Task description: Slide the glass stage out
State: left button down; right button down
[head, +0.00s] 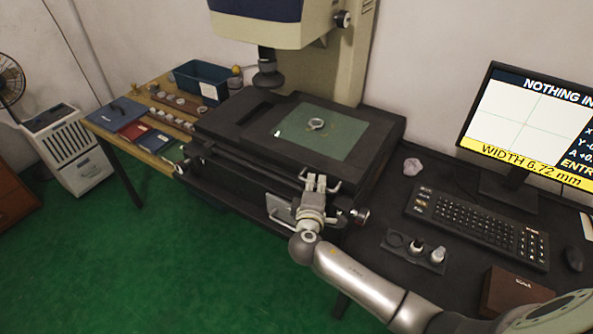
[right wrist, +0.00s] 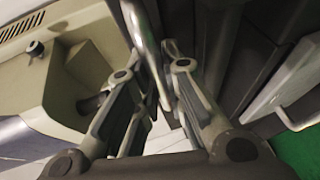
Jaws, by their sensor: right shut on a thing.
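The glass stage (head: 345,146) is a green-tinted pane set in the dark top of the measuring machine. A small metal ring (head: 316,124) lies on it. A bent metal handle (head: 303,172) stands at the front edge of the stage; it also shows as a shiny bar in the right wrist view (right wrist: 141,28). My right gripper (head: 316,182) is at this front edge, shut on the handle, with its fingers on either side of the bar (right wrist: 160,75). The fingers hide part of the handle. My left gripper is not in view.
The machine's lens (head: 267,76) hangs above the stage's back left. A wooden side table (head: 150,154) with a blue bin (head: 193,77) and trays stands left. A monitor (head: 530,125), keyboard (head: 477,222) and small holder (head: 413,250) are right. Green floor is open in front.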

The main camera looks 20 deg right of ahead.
aim_at(329, 189)
jog(key=s+d, duration=0.2)
jog(key=s, duration=0.1)
jog(key=shift+d+f, duration=0.15)
jog(key=shift+d, duration=0.05)
jog(key=c, duration=1.5)
grip_release()
